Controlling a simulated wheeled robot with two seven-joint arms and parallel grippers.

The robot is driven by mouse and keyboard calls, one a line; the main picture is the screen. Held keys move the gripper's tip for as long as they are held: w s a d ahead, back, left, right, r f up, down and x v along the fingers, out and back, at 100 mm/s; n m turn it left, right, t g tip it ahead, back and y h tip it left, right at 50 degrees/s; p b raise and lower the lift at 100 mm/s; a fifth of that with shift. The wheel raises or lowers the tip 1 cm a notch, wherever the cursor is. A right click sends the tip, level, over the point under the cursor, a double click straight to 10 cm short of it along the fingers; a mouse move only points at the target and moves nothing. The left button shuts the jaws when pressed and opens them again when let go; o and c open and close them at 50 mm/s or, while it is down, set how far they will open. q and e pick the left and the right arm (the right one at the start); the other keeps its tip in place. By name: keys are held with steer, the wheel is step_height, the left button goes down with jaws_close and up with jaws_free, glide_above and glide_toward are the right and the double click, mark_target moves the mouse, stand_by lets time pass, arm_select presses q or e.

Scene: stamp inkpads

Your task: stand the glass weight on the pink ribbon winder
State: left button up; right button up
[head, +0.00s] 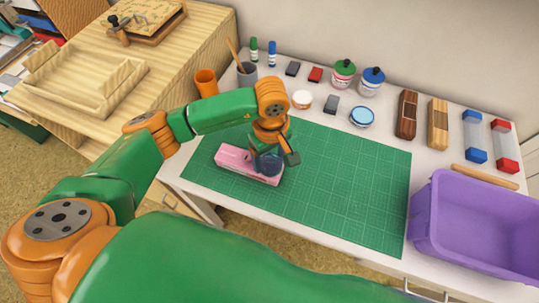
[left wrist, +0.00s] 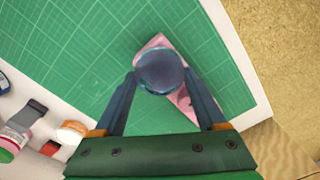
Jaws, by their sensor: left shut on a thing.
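The pink ribbon winder (head: 232,158) is a long pink block lying on the left part of the green cutting mat. The glass weight (head: 267,164) is a round, dark bluish, see-through piece over the right part of the winder. My left gripper (head: 272,157) is shut on it from two sides. In the left wrist view, the glass weight (left wrist: 160,71) sits between the two fingertips and hides the middle of the pink winder (left wrist: 152,43). I cannot tell whether the weight touches the winder's top. My right gripper is not in view.
The green mat (head: 350,185) is clear to the right of the winder. A purple bin (head: 470,220) stands at the right. Jars, inkpads, wooden blocks and bottles line the back. An orange cup (head: 206,82) and a grey pen cup (head: 247,74) stand at the back left.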

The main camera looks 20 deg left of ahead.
mark_target(270, 160)
arm_select(q)
steer(key=shift+f, duration=0.25)
steer(key=shift+f+b, duration=0.3)
steer(key=shift+b, duration=0.1)
steer(key=o, duration=1.5)
steer(key=shift+r, duration=0.1)
steer(key=shift+r+p, duration=0.35)
steer(key=shift+p, duration=0.1)
step_height(270, 160, up, 12)
steer(key=b, duration=0.1)
steer(key=shift+f+b, duration=0.15)
steer(key=shift+b, duration=0.25)
steer(key=shift+d, duration=0.1)
